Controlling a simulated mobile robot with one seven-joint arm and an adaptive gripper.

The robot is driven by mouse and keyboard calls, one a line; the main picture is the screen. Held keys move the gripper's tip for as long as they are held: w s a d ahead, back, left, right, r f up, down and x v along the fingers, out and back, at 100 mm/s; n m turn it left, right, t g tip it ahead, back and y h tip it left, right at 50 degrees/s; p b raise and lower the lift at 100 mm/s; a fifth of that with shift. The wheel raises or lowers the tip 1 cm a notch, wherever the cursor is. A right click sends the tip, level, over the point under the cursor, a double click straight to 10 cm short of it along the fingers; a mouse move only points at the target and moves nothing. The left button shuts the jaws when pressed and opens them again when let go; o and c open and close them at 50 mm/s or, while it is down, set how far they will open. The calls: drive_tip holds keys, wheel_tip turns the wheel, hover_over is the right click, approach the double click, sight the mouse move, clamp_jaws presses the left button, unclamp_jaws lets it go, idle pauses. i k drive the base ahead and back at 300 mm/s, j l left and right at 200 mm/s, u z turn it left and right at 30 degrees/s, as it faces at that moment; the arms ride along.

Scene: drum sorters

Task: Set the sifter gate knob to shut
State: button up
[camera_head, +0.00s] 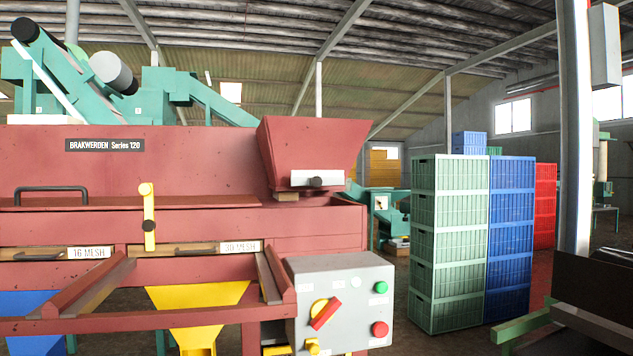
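The red sifter (190,165) fills the left half of the view, with a "BRAKWERDEN Series 120" plate. Its hopper (312,145) stands at the right end. A small black knob (316,181) sits on a pale plate low on the hopper front. No lettering is readable there, so I cannot tell whether it is the gate knob or how it is set. A yellow lever (149,205) stands upright on the sifter front, with a black pivot at its lower part. My gripper is not in view.
A grey control box (345,270) juts out at the sifter's lower right, with a red-and-yellow rotary switch (325,313) and green and red buttons. Red rails (95,288) stick out in front. Stacked green crates (449,240) and blue crates (510,235) stand right.

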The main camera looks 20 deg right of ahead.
sight(316, 181)
drive_tip(key=l, duration=1.1)
drive_tip(key=i, duration=0.5)
